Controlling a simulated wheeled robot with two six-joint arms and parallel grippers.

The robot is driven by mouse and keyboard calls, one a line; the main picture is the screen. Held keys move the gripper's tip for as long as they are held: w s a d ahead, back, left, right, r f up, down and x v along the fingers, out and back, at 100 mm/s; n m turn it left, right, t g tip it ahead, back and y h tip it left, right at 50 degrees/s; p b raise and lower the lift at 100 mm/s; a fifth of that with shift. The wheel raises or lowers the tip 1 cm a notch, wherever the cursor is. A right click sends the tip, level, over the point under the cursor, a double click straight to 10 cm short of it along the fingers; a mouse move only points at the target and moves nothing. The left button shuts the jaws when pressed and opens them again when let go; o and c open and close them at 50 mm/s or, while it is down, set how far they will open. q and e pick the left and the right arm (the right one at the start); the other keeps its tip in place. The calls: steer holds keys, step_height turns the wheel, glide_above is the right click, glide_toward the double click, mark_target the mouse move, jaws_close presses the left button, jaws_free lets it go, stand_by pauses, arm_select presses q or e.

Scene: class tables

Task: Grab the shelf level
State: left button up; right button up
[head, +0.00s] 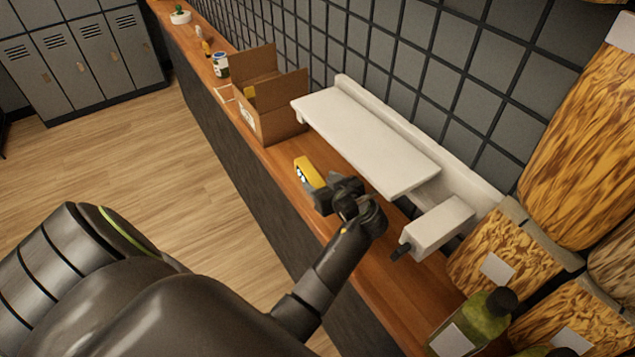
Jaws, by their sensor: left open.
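A small yellow tool with dark and white markings (309,172) lies on the wooden counter; it may be the level, but its details are too small to tell. A white shelf board (365,140) is beside the tiled wall, with a white block (437,226) at its near end. My left gripper (328,190) is open, low over the counter, just on the near side of the yellow tool. Whether its fingers touch the tool I cannot tell. My left arm hides part of the counter. My right gripper is not in view.
An open cardboard box (285,125) stands beyond the shelf board. A can (220,65) and small items stand farther along the counter (390,290). Large mottled yellow-brown containers (580,130) and green bottles (485,315) crowd the near right. The floor at left is clear.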

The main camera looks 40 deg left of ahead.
mark_target(312, 174)
arm_select(q)
steer(key=x, duration=0.5)
steer(key=shift+w+a+f+b, duration=0.15)
steer(key=shift+a+f+b, duration=0.05)
steer(key=shift+a+b, duration=0.1)
steer(key=c, duration=1.1)
